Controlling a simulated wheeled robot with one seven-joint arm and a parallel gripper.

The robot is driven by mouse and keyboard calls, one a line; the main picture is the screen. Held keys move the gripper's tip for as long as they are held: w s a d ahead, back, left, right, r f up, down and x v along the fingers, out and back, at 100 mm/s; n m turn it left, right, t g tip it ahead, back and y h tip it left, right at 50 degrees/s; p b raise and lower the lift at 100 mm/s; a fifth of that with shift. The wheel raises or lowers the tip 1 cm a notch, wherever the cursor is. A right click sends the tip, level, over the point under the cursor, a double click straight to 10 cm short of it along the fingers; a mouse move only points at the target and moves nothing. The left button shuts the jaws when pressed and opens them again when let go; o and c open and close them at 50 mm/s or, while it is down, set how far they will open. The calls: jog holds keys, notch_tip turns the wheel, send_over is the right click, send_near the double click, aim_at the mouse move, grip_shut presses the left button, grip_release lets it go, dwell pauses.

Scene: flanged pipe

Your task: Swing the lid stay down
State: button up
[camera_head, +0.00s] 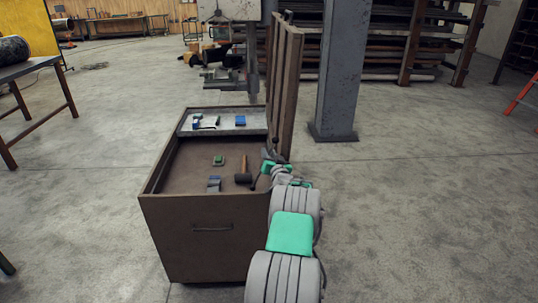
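A brown chest (205,240) stands in the middle with its hinged lid (284,85) raised upright along the right side. My arm comes up from the bottom along the chest's right wall, and my gripper (266,165) is at the right rim by the lower part of the lid. Small dark parts show around the gripper there. I cannot tell which of them belong to the lid stay, or whether the gripper touches it. The gripper is small and partly hidden by my wrist, so its opening does not show.
Inside the chest are a mallet (244,176), a green item (218,160) and a blue-grey item (214,184). A grey tray (222,122) at the back holds small blue and white items. A grey column (341,75) stands behind right. The floor to the right is clear.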

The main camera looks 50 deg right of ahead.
grip_shut()
dwell(1.2)
